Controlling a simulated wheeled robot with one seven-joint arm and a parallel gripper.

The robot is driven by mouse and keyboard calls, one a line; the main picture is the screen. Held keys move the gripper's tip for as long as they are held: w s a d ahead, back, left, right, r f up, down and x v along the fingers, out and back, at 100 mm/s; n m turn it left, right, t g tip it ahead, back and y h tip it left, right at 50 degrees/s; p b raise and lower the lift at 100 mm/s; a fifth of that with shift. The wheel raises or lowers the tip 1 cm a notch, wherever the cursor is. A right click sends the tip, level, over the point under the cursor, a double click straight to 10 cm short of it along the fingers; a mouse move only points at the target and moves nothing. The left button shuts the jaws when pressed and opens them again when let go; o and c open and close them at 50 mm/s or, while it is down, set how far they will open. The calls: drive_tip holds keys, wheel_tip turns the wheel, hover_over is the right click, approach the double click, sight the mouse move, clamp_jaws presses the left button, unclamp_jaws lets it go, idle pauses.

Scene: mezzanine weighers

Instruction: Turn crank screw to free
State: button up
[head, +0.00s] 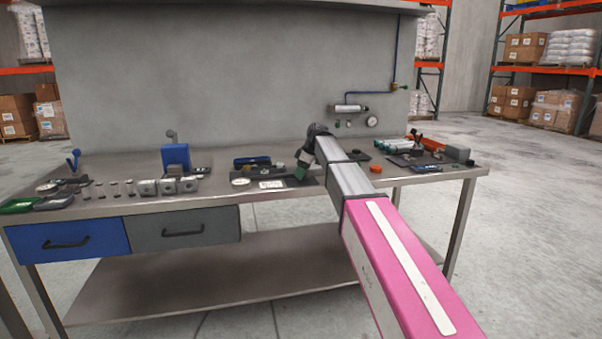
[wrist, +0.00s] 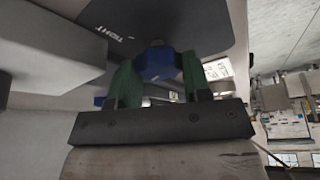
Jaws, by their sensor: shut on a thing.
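My gripper (wrist: 160,80) has two green fingers, which are closed on a blue piece (wrist: 157,62), apparently the head of the crank screw. The piece sits by a dark plate (wrist: 205,22) printed with the word TIGHT. In the head view my gripper (head: 303,171) is small and points down at the middle of the bench, beside a dark fixture (head: 268,173). The blue piece cannot be made out there. How far the screw is turned cannot be told. A large grey block (wrist: 50,50) stands close on the left in the wrist view.
The steel bench (head: 215,203) carries a blue block (head: 175,156) and several small metal blocks on the left. A dark tray (head: 415,158) with parts and a grey box (head: 457,153) stand on the right. A gauge (head: 372,121) hangs on the back wall.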

drive_tip(key=n+g, duration=0.1)
drive_tip(key=n, duration=0.2)
drive_tip(key=n+g, duration=0.1)
drive_tip(key=n, duration=0.2)
drive_tip(key=shift+w+n+g+h, duration=0.15)
drive_tip(key=shift+n+g+h, duration=0.15)
idle(0.4)
drive_tip(key=o, duration=0.9)
drive_tip(key=v, duration=1)
drive_tip(key=shift+d+r, duration=0.15)
drive_tip(key=shift+r, duration=0.2)
